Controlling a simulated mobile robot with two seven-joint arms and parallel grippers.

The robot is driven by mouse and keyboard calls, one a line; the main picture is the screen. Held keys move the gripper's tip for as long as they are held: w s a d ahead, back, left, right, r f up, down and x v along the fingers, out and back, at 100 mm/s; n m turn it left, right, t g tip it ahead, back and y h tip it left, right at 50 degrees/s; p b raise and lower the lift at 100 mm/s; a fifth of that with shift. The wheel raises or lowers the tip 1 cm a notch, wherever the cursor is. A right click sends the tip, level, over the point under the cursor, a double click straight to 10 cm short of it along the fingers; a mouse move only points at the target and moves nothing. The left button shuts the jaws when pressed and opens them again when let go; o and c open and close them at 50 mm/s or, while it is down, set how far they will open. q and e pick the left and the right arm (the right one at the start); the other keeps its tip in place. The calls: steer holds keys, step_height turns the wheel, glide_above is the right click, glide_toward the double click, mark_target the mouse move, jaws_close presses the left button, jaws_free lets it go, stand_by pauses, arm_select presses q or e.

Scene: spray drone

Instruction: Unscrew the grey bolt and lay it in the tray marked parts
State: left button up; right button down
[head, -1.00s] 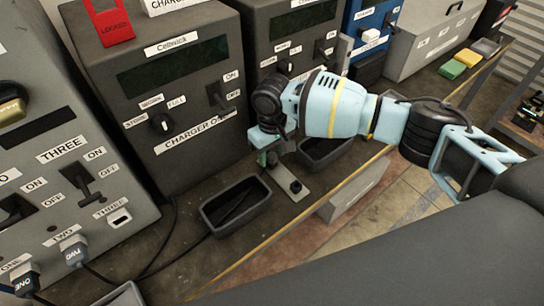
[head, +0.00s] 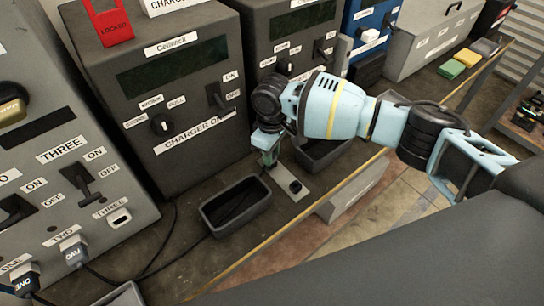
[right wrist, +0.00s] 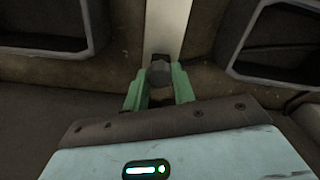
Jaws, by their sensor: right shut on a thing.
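My right gripper (head: 268,160) points down over the left end of a pale metal plate (head: 287,192) on the bench. In the right wrist view its green fingers (right wrist: 159,92) are shut on the grey bolt (right wrist: 159,73), whose head shows between the tips. I cannot tell whether the bolt is still seated in the plate. A dark open tray (head: 207,218) lies left of the plate, and another dark tray (head: 328,160) lies behind it to the right, partly behind my arm. No parts label is readable on either. My left gripper is out of view.
Charger boxes (head: 165,100) with switches line the back of the bench. A dark cable (head: 160,250) runs left of the left tray. The yellow-lined bench edge (head: 260,250) is in front. A black round piece (head: 295,187) is on the plate.

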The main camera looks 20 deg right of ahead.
steer(key=n, duration=0.7)
steer(key=shift+n, duration=0.4)
steer(key=n, duration=0.3)
